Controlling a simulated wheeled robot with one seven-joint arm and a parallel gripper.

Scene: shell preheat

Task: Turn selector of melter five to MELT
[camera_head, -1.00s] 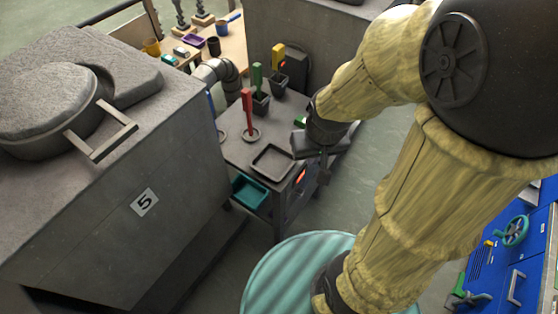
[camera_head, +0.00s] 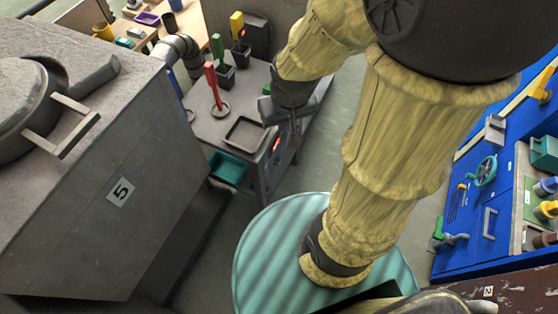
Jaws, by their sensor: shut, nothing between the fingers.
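The grey melter (camera_head: 60,215) at the left bears a white plate with the number 5 (camera_head: 120,192). A round lid with a bar handle (camera_head: 62,126) lies on its top. I cannot make out a selector or a MELT mark on the sides of it that show. My gripper (camera_head: 296,140) hangs at the end of my yellow-sleeved arm, beside the right edge of the small grey side table. It is shut and empty, small in the view, and well to the right of the melter.
The side table (camera_head: 205,127) holds a black tray (camera_head: 245,133) and red, green and yellow upright handles. A teal bin (camera_head: 228,168) sits below its front edge. A blue cabinet (camera_head: 450,255) with a teal handwheel (camera_head: 482,172) stands at the right. Grey floor shows between.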

